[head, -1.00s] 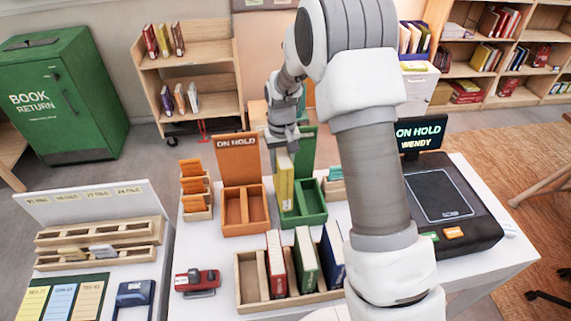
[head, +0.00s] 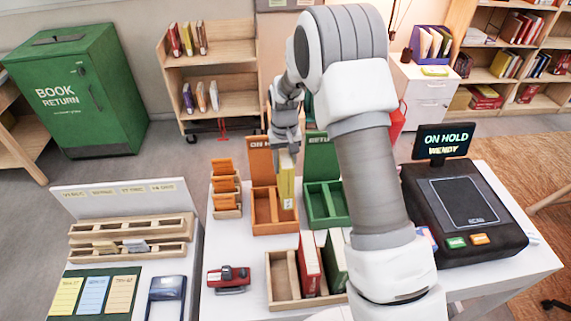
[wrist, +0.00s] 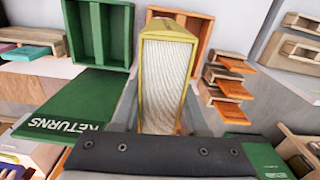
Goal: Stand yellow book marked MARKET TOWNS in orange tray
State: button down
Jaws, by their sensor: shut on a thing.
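My gripper (head: 287,150) is shut on the upper end of the yellow book (head: 287,188), which hangs upright. The book is at the right compartment of the orange tray (head: 268,229), overlapping it in the head view; I cannot tell if its lower end is inside or above. In the wrist view the yellow book (wrist: 168,75) is between the fingers, pages facing the camera, with part of the orange tray (wrist: 205,30) behind it. The MARKET TOWNS marking is not readable. The orange ON HOLD back panel is partly hidden by my gripper and book.
The green RETURNS tray (head: 327,222) stands close on the right. A small rack of orange cards (head: 226,205) is on the left. A wooden book crate (head: 283,292) and a red stapler-like device (head: 228,279) are in front. A scanner terminal (head: 462,215) is at right.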

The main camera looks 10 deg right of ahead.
aim_at(285, 153)
jog(key=shift+f, duration=0.15)
jog(key=shift+f+b, duration=3.05)
jog(key=shift+f, duration=1.55)
jog(key=shift+c, duration=1.7)
grip_release()
notch_tip(285, 153, up, 16)
jog(key=shift+f, duration=0.1)
jog(key=shift+r, duration=0.8)
